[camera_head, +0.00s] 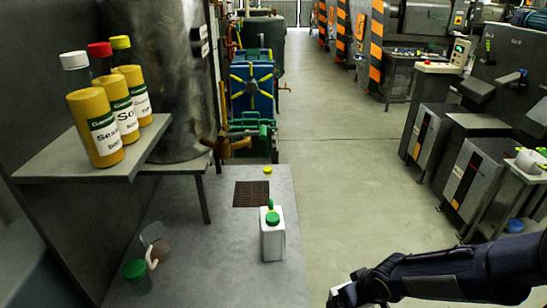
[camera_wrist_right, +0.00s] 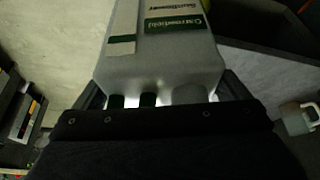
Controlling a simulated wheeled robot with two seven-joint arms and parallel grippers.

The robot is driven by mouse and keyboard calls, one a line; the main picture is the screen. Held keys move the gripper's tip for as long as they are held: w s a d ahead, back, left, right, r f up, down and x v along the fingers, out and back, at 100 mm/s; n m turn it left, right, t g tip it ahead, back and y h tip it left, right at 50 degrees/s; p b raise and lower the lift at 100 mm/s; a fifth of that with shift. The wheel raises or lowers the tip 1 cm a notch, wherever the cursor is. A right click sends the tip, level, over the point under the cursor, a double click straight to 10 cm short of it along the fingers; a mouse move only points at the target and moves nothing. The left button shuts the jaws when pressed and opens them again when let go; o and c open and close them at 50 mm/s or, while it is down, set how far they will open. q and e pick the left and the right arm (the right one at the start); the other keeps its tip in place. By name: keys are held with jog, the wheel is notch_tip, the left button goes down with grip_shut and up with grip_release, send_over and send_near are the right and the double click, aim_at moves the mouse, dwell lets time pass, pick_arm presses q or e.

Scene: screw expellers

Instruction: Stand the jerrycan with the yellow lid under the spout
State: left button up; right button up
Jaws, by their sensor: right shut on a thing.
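My right gripper (camera_wrist_right: 160,105) is shut on a white container (camera_wrist_right: 155,65) with a green and white label, which fills the upper middle of the right wrist view. Its lid cannot be made out clearly. In the head view the gripper (camera_head: 345,293) is at the bottom edge, right of the table and mostly cut off. A brass spout (camera_head: 224,147) juts from the steel tank (camera_head: 160,75) above the table's far end. A white jerrycan with a green lid (camera_head: 272,241) stands upright on the table. My left gripper is not in view.
The grey table (camera_head: 215,262) has a dark grate (camera_head: 250,194) near its far end and a small yellow lid (camera_head: 267,170) behind it. The floor right of the table is clear.

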jog(key=w+f+m, duration=0.1)
jog(key=w+f+m+h, duration=0.1)
jog(key=w+f+m, duration=0.1)
jog(key=f, duration=0.1)
jog(key=shift+w+d+m, duration=0.3)
jog(key=shift+d+m, duration=0.1)
jog(key=shift+w+r, duration=0.1)
jog(key=shift+r, duration=0.3)
dwell(0.3)
